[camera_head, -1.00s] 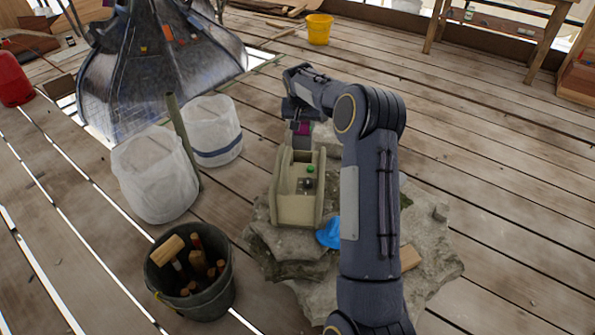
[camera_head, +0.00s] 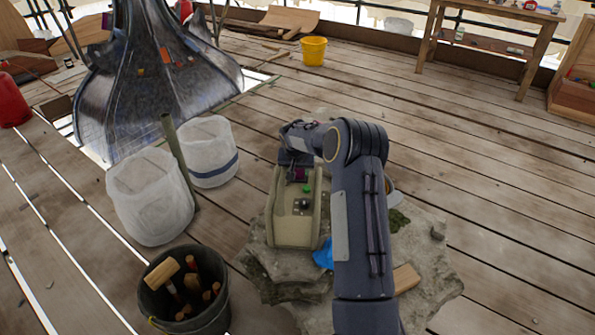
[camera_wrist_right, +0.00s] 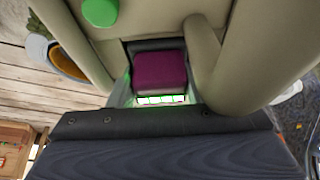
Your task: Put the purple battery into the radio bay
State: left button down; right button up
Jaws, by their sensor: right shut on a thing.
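The beige radio (camera_head: 292,228) stands on the stone slab, with a green knob (camera_head: 307,188) and a dark knob on its face. My right gripper (camera_head: 297,170) is at its far end, shut on the purple battery (camera_head: 299,175). In the right wrist view the battery (camera_wrist_right: 160,70) lies between the radio's beige walls (camera_wrist_right: 250,50), at an opening with bright green edges. The gripper's dark body fills the lower part of that view. How deep the battery sits in the bay cannot be told. My left gripper is not in view.
The rough stone slab (camera_head: 425,270) carries a blue cloth (camera_head: 323,254) and a wooden block (camera_head: 406,278). Two white tubs (camera_head: 150,205) and a tool bucket (camera_head: 183,295) stand left. A yellow bucket (camera_head: 313,51) is at the back.

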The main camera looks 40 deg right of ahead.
jog(key=shift+r, duration=0.1)
jog(key=o, duration=1.2)
jog(key=shift+c, duration=0.2)
